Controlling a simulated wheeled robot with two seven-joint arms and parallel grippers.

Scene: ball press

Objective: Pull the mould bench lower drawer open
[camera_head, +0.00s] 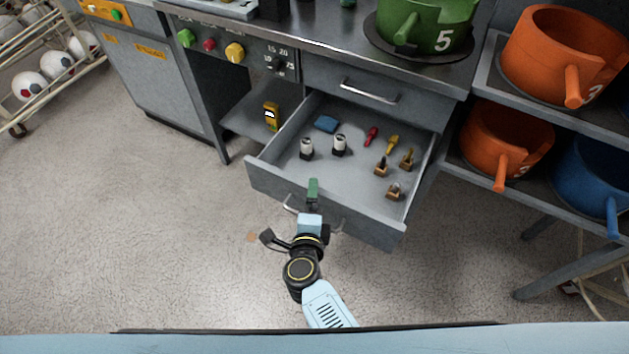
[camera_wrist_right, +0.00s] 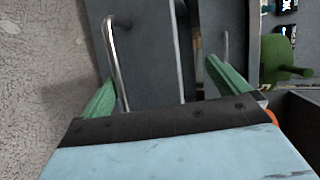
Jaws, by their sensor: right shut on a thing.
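The lower drawer (camera_head: 258,182) of the mould bench stands pulled well out, below a shut upper drawer (camera_head: 345,98). Its bar handle (camera_head: 289,205) is on the front face; the handle also shows in the right wrist view (camera_wrist_right: 116,65). My right gripper (camera_head: 313,190) is at the middle of the drawer front, with green fingers, shut on the handle. The fingers hide part of the handle in the head view. In the right wrist view the upper drawer's handle (camera_wrist_right: 226,45) shows farther off. My left gripper is not in view.
The drawer holds a blue block (camera_head: 326,124), white-topped pieces (camera_head: 340,145) and several small tools. A green pot (camera_head: 425,25) stands on the bench top. Orange pots (camera_head: 560,50) and a blue pot (camera_head: 592,180) fill the right rack.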

